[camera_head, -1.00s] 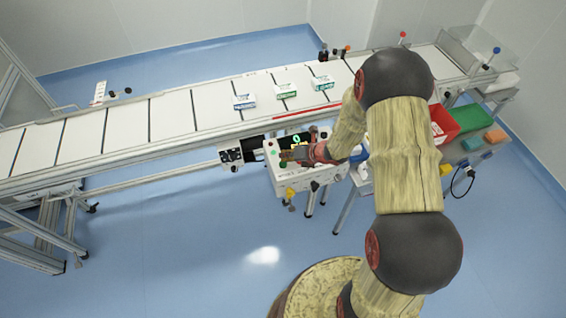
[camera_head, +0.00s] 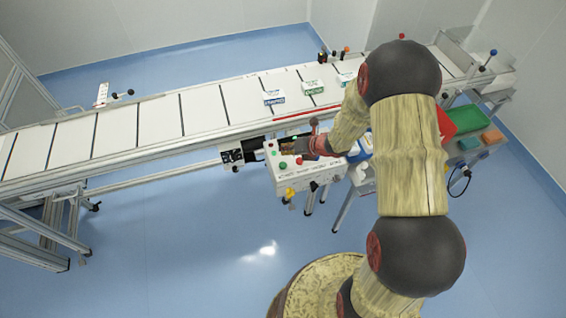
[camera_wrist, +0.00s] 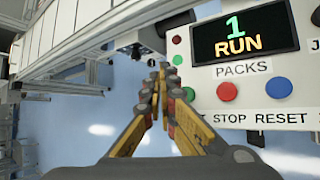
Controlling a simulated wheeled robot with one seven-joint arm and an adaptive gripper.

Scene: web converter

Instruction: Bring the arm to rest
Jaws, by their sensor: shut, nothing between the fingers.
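My arm reaches from the lower right in the head view over the control box (camera_head: 300,178) at the conveyor's front side. My gripper (camera_head: 296,147) is above the box's panel. In the wrist view my gripper (camera_wrist: 160,72) is shut, its fingertips together with nothing between them. The fingertips are in front of the panel's left edge, left of the red button (camera_wrist: 228,91). Whether they touch the panel cannot be told. The display (camera_wrist: 243,33) reads "1 RUN". A blue button (camera_wrist: 279,88) sits right of the red one.
The conveyor (camera_head: 155,122) runs across behind the box with small packs (camera_head: 274,97) on it. A side table on the right holds a green tray (camera_head: 474,119) and a red bin (camera_head: 446,124), partly hidden by my arm. The blue floor (camera_head: 190,240) in front is clear.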

